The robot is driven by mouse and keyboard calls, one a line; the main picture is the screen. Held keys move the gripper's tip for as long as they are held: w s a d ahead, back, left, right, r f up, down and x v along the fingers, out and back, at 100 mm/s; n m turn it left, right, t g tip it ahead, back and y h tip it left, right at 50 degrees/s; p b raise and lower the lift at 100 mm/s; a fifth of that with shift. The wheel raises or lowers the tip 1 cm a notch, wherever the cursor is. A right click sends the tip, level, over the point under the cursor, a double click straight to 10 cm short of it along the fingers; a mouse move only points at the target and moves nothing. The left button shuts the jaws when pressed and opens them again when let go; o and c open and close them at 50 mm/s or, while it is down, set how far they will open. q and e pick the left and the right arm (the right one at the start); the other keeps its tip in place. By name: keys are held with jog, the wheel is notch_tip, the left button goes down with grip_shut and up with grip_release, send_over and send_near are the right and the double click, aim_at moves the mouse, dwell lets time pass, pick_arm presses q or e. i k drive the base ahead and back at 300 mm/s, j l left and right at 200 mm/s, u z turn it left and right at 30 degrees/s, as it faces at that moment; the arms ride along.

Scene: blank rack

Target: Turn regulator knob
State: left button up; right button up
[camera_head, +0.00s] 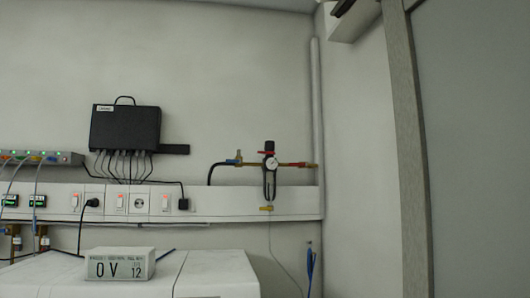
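The regulator (270,170) is mounted at the wall above the white trunking, right of the middle in the head view. It has a round white gauge (272,163), a black body, and a small red-topped knob (268,152) at its top. A black hose (212,170) joins it from the left through a blue fitting, and a red and brass fitting (300,164) runs off to the right. Neither of my grippers shows in this view, so nothing is seen near the knob.
A white box marked "0V 12" (120,264) stands on a white surface (217,271) in front of the wall. A black box with cables (125,128) hangs at left. A vertical pipe (316,120) and wall corner are right of the regulator. The space around the regulator looks clear.

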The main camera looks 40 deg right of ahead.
aim_at(269, 146)
jog(key=i+l, duration=0.85)
